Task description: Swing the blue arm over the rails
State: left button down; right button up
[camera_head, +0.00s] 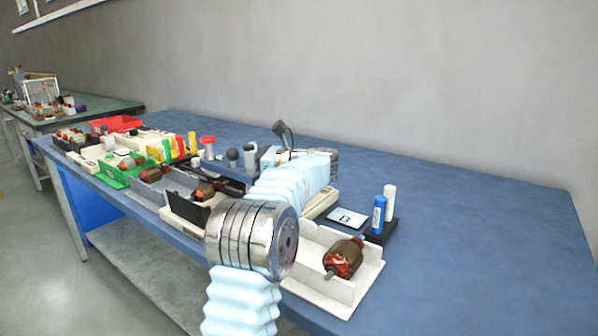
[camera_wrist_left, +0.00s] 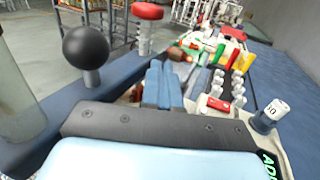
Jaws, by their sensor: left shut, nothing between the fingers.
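A dark blue bar, which looks like the blue arm (camera_head: 222,169), lies among the parts near the middle of the bench in the head view. A black ball knob (camera_head: 232,154) stands on it and a red-topped post (camera_head: 208,145) rises at its left end. In the left wrist view the blue bar (camera_wrist_left: 62,104) runs from lower left, with the ball knob (camera_wrist_left: 86,47) on top, left of the fingers. My left gripper (camera_wrist_left: 165,72) is shut and empty, its blue fingers beside the bar; contact is unclear. I cannot make out the rails. My right gripper is not in view.
A white tray (camera_head: 327,301) with a copper-wound armature (camera_head: 344,257) stands in front right of my left arm. A blue cylinder (camera_head: 379,215) and a white one (camera_head: 390,198) stand behind it. Green, yellow and red parts crowd the left; the right side of the bench is clear.

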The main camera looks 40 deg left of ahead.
pick_arm(q)
jog(key=shift+w+d, duration=0.1)
dwell(0.3)
jog(key=v, duration=1.3)
jog(key=shift+w+d, duration=0.15)
jog(key=shift+d, duration=0.15)
jog(key=shift+a, duration=0.1)
